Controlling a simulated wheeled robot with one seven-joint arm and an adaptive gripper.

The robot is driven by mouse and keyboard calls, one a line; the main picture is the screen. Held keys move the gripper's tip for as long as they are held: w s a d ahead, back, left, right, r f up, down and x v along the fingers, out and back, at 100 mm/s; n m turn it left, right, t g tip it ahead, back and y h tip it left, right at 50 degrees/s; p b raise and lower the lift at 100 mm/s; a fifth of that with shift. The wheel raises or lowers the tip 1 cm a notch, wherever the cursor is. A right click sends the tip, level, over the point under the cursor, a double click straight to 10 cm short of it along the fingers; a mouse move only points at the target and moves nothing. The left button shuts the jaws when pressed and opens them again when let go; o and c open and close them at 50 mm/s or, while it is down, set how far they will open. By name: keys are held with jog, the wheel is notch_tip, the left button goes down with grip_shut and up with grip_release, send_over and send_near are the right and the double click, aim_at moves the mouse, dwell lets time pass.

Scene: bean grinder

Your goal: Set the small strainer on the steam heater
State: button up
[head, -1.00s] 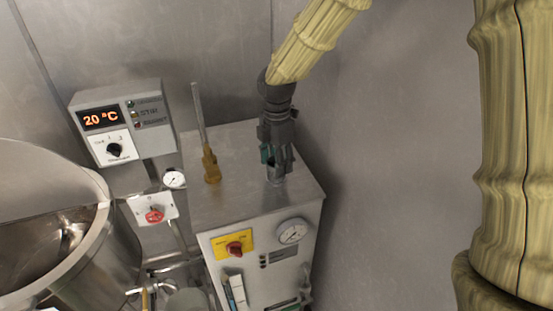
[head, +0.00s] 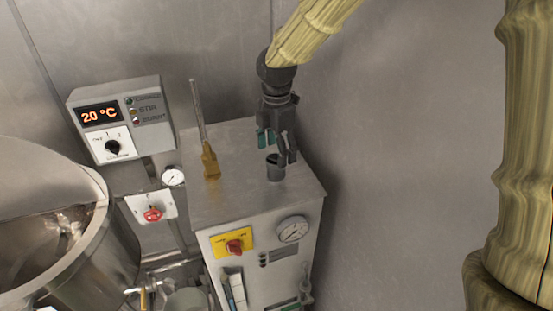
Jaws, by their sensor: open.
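The small strainer (head: 275,168) is a short dark metal cup. It stands upright on the top of the steam heater (head: 235,199), a grey metal box, towards the right side. My gripper (head: 275,147) is open just above and behind the strainer, its fingers pointing down. One fingertip overlaps the strainer's rim in the picture, and I cannot tell whether they touch. The inside of the strainer is dark and partly hidden.
A control box reading 20 °C (head: 122,120) hangs on the wall. A large steel kettle (head: 95,250) is at left. A wall is close at right.

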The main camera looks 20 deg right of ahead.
notch_tip(320, 180, up, 5)
jog(key=shift+f+b, duration=0.2)
jog(key=shift+b, duration=0.55)
